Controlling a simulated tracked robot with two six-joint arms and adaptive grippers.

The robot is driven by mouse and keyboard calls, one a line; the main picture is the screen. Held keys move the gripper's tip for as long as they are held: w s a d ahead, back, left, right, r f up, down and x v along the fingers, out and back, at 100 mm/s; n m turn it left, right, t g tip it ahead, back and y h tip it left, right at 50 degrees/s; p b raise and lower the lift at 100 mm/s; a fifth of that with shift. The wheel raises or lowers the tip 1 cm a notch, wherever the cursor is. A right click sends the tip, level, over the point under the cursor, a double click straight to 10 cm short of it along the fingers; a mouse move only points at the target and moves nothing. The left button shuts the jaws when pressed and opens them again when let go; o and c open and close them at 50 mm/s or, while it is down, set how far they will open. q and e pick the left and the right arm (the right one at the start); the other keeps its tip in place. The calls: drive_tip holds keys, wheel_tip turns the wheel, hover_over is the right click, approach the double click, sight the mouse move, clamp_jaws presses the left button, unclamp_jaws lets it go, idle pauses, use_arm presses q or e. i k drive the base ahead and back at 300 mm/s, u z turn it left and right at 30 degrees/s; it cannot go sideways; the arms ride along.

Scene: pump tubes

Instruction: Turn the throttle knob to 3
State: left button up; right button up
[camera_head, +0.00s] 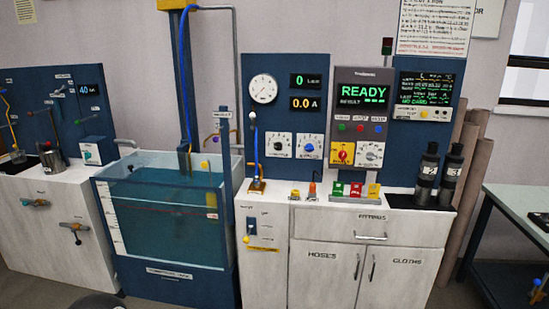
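Two knobs on white scale plates sit side by side on the blue panel above the middle cabinet. The left one is a black knob (279,145) and the right one is a blue knob (309,147). The small labels under them are too blurred to read surely, so I cannot tell which is the throttle knob or what number either points to. Above them are a round gauge (263,89), a display reading 0 (306,80) and a display reading 0.0 A (304,103). Neither of my grippers is in view.
A grey tester (361,75) reads READY and carries a red knob (342,153) and a grey dial. Small fittings, coloured trays (355,198) and black cylinders (426,170) stand on the cabinet top. A water tank (165,215) is left; a green-topped bench (520,205) is right.

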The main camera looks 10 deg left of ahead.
sight(278, 146)
drive_tip(key=z, duration=0.05)
drive_tip(key=k, duration=0.35)
drive_tip(key=u, duration=0.7)
drive_tip(key=i, duration=1.95)
drive_tip(key=z, duration=0.7)
